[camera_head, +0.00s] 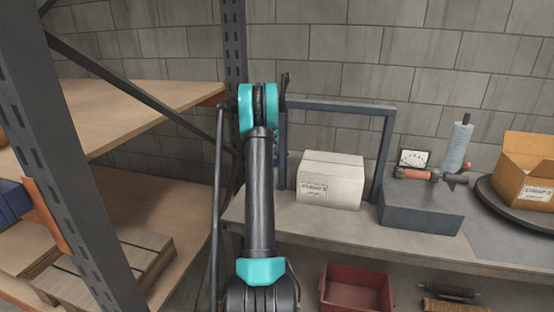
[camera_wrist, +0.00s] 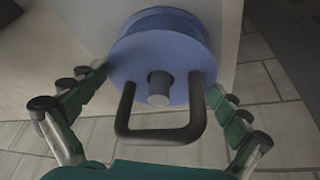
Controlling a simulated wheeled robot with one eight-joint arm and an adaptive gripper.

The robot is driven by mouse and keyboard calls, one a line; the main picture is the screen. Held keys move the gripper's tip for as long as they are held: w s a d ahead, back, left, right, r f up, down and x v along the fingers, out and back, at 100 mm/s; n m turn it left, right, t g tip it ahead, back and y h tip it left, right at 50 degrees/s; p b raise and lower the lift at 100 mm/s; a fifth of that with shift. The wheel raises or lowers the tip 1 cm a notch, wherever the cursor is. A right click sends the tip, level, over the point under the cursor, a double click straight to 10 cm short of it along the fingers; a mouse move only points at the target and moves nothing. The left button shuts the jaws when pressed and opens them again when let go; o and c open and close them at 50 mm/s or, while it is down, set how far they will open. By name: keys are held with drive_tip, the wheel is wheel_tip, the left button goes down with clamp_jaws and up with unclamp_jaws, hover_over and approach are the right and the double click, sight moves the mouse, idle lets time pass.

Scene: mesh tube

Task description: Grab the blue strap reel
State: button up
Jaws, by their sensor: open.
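The blue strap reel (camera_wrist: 163,60) shows in the wrist view at the top middle, a round blue disc with a grey hub and a dark U-shaped handle (camera_wrist: 160,133) on its near side. It rests against a pale surface. My gripper (camera_wrist: 157,84) is open, with one green-and-dark finger left of the reel and one right of it. No clear grip on the reel shows. In the head view I cannot make out the reel or my gripper; my arm blocks part of that view.
In the head view, a grey bench (camera_head: 300,230) holds a white carton (camera_head: 330,182), a dark grey block (camera_head: 420,212), a pale blue roll (camera_head: 457,148) and an open brown box (camera_head: 525,168). A red bin (camera_head: 355,290) sits below. Wooden shelves (camera_head: 140,100) and a dark post stand left.

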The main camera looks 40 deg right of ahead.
drive_tip(key=shift+d+f, duration=0.3)
drive_tip(key=shift+f, duration=0.35)
drive_tip(key=c, duration=1.4)
drive_tip(key=shift+r, duration=0.1)
